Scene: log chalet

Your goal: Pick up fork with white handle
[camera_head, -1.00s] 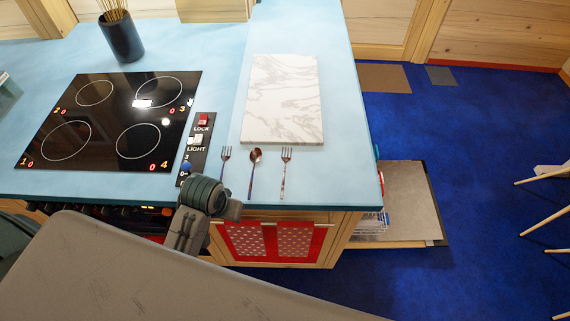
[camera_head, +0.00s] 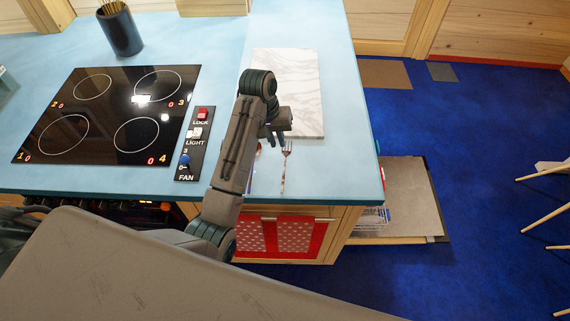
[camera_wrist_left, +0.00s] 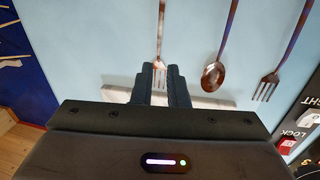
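The fork with the pale handle (camera_head: 284,172) lies on the blue counter at the right of the cutlery row, tines toward the marble board. In the left wrist view its tines (camera_wrist_left: 160,62) show at the fingertips and its pale handle runs up out of the frame. My left gripper (camera_head: 275,137) is over the counter by the tines, between fork and board. In the wrist view its fingers (camera_wrist_left: 160,80) are apart by a narrow gap, with the tines in line with it. I cannot tell its exact height. My right gripper is not in view.
A spoon (camera_wrist_left: 213,76) and a fork with a dark purple handle (camera_wrist_left: 285,58) lie beside it; my arm mostly hides them in the head view. A marble board (camera_head: 302,75) lies behind. A cooktop (camera_head: 108,115) and control panel (camera_head: 194,145) are at left.

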